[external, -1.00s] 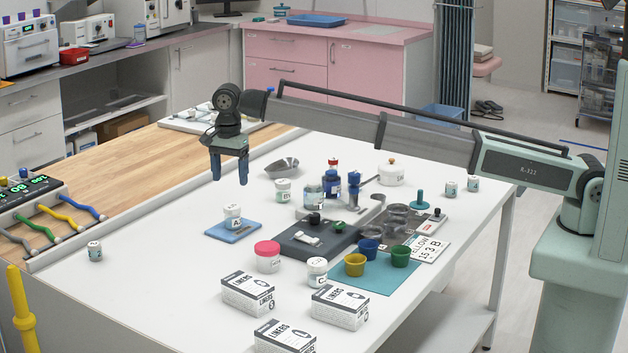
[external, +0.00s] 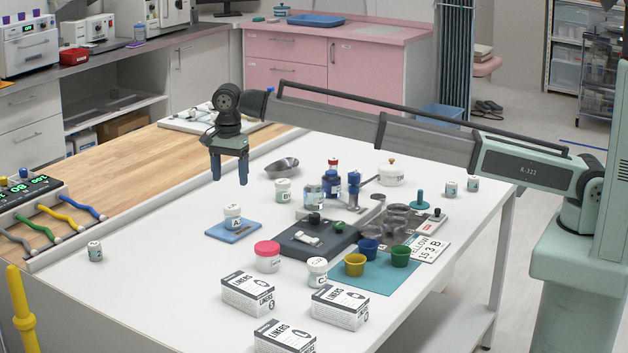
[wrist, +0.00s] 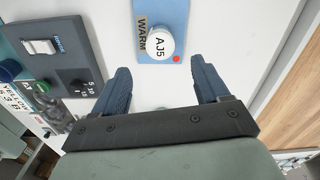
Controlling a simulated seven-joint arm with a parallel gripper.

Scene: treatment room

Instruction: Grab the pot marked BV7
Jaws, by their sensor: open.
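A small white pot (external: 283,191) with a pale green label stands on the white table, behind the blue pad. Its label seems to start with B, but is too small to read fully. Another white pot (external: 233,216), marked AJ5 in the wrist view (wrist: 160,42), stands on the blue pad (external: 216,231), which reads WARM. My gripper (external: 229,182) is open and empty above the table, left of the B-labelled pot. In the wrist view my open fingers (wrist: 160,66) point toward the AJ5 pot with nothing between them. No BV7 label is legible.
Right of the B-labelled pot stand a glass jar (external: 314,195) and blue bottles. A metal scoop (external: 282,167) lies behind it. A dark grey device (external: 300,240), a pink-lidded jar (external: 267,262) and liner boxes (external: 248,294) stand nearer. The table's left part is mostly clear.

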